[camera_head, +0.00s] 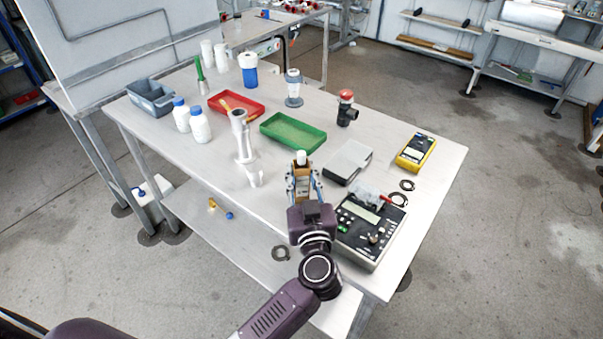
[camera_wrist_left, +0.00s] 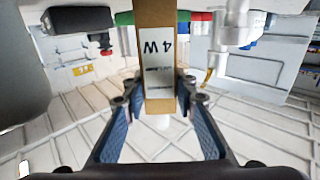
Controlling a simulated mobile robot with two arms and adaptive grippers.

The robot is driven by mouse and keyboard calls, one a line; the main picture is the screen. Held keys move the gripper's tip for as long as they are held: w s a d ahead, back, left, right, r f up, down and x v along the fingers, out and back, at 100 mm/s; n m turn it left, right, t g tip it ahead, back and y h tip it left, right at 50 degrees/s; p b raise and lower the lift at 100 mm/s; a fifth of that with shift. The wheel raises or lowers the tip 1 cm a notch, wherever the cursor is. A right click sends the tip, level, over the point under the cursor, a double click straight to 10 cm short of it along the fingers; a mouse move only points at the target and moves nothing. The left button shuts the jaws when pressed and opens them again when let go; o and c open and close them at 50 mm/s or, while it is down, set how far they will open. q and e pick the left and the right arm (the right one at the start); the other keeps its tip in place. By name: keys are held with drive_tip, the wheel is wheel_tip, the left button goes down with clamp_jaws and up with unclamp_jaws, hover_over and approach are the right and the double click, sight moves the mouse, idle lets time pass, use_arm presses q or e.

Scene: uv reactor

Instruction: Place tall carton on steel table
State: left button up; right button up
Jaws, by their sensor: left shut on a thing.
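The tall carton (camera_head: 303,187) is brown and narrow. In the left wrist view the carton (camera_wrist_left: 159,60) stands between the fingers and shows a white label marked "4 W". My left gripper (camera_head: 303,179) is shut on it, with one blue-padded finger on each side. I cannot tell how high the carton is above the top. A small white piece (camera_head: 301,157) shows just beyond the carton. My right gripper is not in view.
A grey box (camera_head: 348,162), a black meter unit (camera_head: 371,230) and a green tray (camera_head: 292,133) are close by. The table's front left is fairly clear.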

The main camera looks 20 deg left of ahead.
use_arm(q)
drive_tip(key=o, duration=1.1)
drive_tip(key=shift+f, duration=0.15)
drive_tip(key=v, duration=1.2)
drive_tip(key=shift+r+b, duration=0.25)
drive_tip(key=shift+b, duration=0.15)
